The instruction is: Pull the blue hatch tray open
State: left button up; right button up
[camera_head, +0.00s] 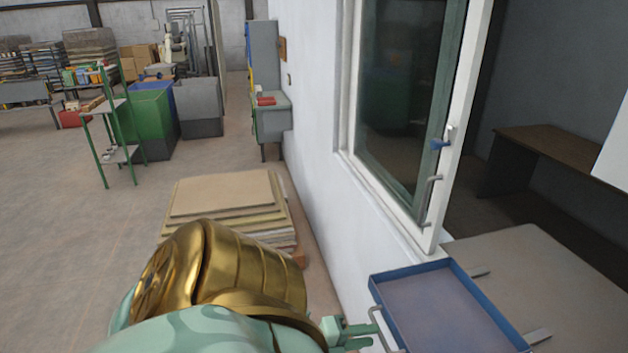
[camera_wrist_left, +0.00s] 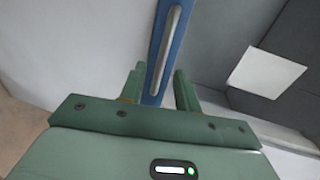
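The blue hatch tray (camera_head: 440,312) is at the lower right in the head view, sticking out from the wall below the window. A grey bar handle (camera_head: 377,320) is on its near-left side. In the left wrist view the blue tray front (camera_wrist_left: 157,64) runs upright, with the handle (camera_wrist_left: 167,48) along it. My left gripper (camera_head: 362,336) is just left of the handle in the head view. In the wrist view its fingers (camera_wrist_left: 158,86) are apart, one on each side of the handle's lower end, with gaps visible. Contact is not visible. My right gripper is out of view.
A white-framed window (camera_head: 440,150) stands above the tray, beside a white wall (camera_head: 320,130). A tan counter (camera_head: 540,265) lies behind the tray. A stack of flat sheets (camera_head: 225,193) lies on the floor beyond my left arm.

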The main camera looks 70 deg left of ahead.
pick_arm(q)
jog(key=b+v, duration=0.1)
jog(key=v, duration=1.3)
jog(key=shift+s, duration=0.3)
jog(key=shift+r, duration=0.1)
